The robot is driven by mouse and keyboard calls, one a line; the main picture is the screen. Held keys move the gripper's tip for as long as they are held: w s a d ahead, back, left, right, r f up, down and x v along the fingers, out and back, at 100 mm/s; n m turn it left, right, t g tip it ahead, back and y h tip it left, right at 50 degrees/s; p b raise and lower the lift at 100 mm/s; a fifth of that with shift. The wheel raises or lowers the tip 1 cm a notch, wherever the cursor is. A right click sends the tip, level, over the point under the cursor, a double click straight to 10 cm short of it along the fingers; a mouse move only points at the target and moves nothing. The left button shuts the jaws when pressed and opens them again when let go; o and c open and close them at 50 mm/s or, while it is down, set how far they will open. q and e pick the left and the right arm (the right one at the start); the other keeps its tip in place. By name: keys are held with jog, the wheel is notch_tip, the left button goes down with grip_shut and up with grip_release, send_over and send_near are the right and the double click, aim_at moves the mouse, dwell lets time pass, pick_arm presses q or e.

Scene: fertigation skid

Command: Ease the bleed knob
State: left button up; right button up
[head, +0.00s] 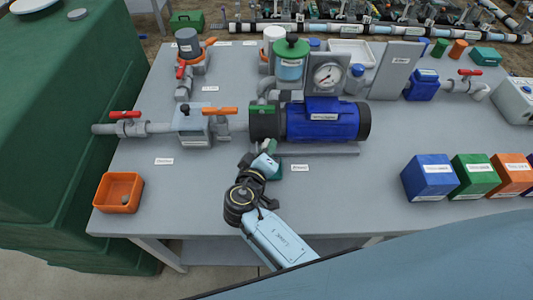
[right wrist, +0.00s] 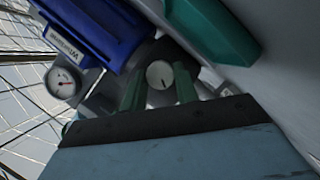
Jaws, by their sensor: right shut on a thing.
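The bleed knob (right wrist: 160,74) shows in the right wrist view as a small round pale face with a dark mark, low by the dark end of the blue pump motor. My right gripper (head: 269,148) reaches in at the front of the pump, just below its green and dark end. Its two green fingers (right wrist: 158,90) are shut on the knob, one on each side. In the head view the knob is hidden behind the gripper. The blue motor (head: 325,120) lies behind and right of the gripper. My left gripper is in neither view.
A teal block (right wrist: 220,30) lies close beside the gripper. A gauge (head: 328,76) and a green-capped filter (head: 290,60) stand behind the pump. An orange tray (head: 118,205) is at front left, several coloured boxes (head: 429,177) at right. The front middle bench (head: 345,205) is clear.

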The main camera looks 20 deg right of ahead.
jog(key=shift+a+n+h+b, duration=0.1)
jog(key=shift+n+h+b, duration=0.2)
jog(key=shift+n+h, duration=0.15)
dwell(0.4)
jog(key=o, duration=1)
jog(key=shift+v, duration=3.75)
jog(key=shift+f, duration=0.1)
